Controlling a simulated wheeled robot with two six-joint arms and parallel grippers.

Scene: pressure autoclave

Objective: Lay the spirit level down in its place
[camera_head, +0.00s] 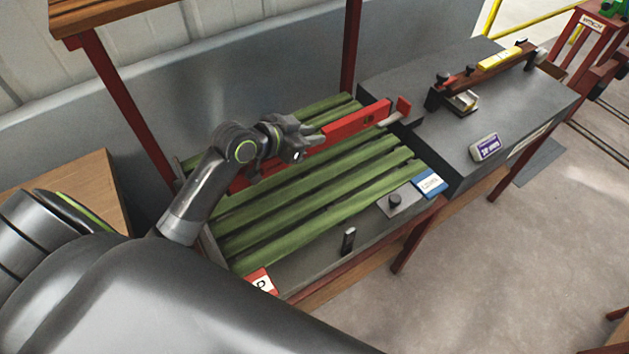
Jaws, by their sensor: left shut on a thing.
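The spirit level appears to be the long red bar (350,124) with a small dark mark on its side. It lies lengthwise above the green slats (300,205); whether it touches them I cannot tell. My left gripper (297,143) is shut on it near its middle and hides part of it. Its red lower-left part shows again beyond the gripper. At its right end are a small red piece (404,106) and a light grey piece (390,119), beside the grey block's edge. My right gripper is not in view.
A grey bench block (465,130) on the right carries a brown bar with a yellow piece (500,57) and a purple-white box (485,147). A blue card (429,183), black knob (395,201) and red-white sign (262,281) sit along the front edge. Red posts (350,45) rise behind.

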